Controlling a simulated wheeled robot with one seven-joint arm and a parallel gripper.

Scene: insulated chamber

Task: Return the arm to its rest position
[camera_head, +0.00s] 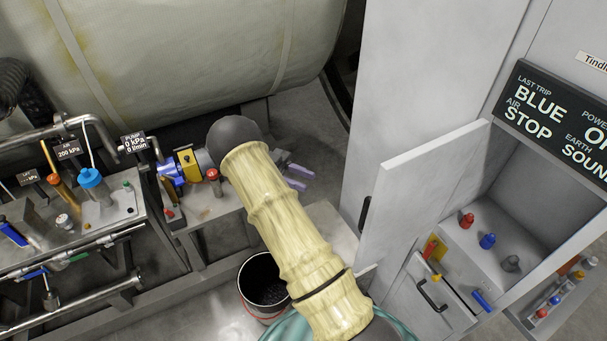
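My arm, in a pale yellow ribbed sleeve (290,240) with a dark grey rounded joint, reaches up from the bottom middle of the head view. My gripper (300,178) shows just right of the sleeve's upper end, partly hidden behind the arm. Its two lilac fingers stand apart with a gap between them, and nothing is seen held. It is over the floor area right of the valve bench (215,205) and left of the grey cabinet (410,80).
An open cabinet door (425,185) stands right of my arm, beside a compartment with red, blue and grey knobs (487,241). A black bucket (262,285) sits below left of the arm. A large pale tank (200,50) fills the back. Pipes and gauges line the left.

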